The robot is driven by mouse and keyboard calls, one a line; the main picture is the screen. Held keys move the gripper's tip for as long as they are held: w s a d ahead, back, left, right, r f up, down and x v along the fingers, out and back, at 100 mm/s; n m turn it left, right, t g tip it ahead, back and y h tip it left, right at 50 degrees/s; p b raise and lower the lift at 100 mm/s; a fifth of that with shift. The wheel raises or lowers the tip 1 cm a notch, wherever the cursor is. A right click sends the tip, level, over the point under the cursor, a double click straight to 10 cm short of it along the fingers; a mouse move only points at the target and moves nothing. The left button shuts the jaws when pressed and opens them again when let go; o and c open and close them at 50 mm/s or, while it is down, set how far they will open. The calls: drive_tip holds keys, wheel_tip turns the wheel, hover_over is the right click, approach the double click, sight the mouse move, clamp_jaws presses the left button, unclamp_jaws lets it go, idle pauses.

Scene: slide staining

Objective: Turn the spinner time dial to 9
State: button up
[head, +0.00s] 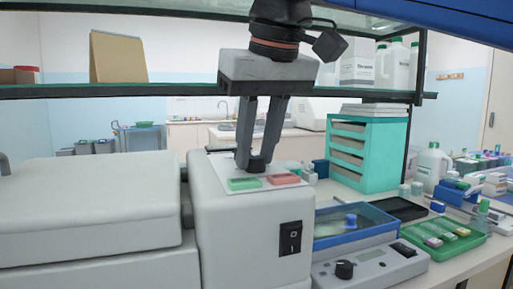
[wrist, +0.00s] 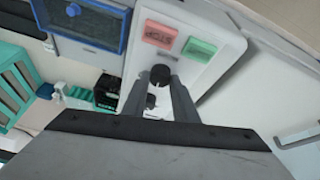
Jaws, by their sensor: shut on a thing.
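The spinner (head: 245,220) is the pale grey box in the middle of the head view, with a light control panel on top. My gripper (head: 256,160) points down at this panel, and its fingers are shut on a black dial (head: 257,164). In the wrist view my gripper (wrist: 159,78) has its fingertips on either side of the black dial (wrist: 160,77). A green button (head: 244,183) and a red button (head: 283,179) lie beside the dial. I cannot read any dial setting.
A large grey machine (head: 90,210) stands at the left, close to the spinner. A green tray (head: 450,240) and a teal drawer rack (head: 370,150) stand further right. A shelf (head: 180,90) crosses behind my arm.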

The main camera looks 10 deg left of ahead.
idle(0.3)
drive_tip(key=o, duration=1)
drive_tip(key=shift+o, duration=0.2)
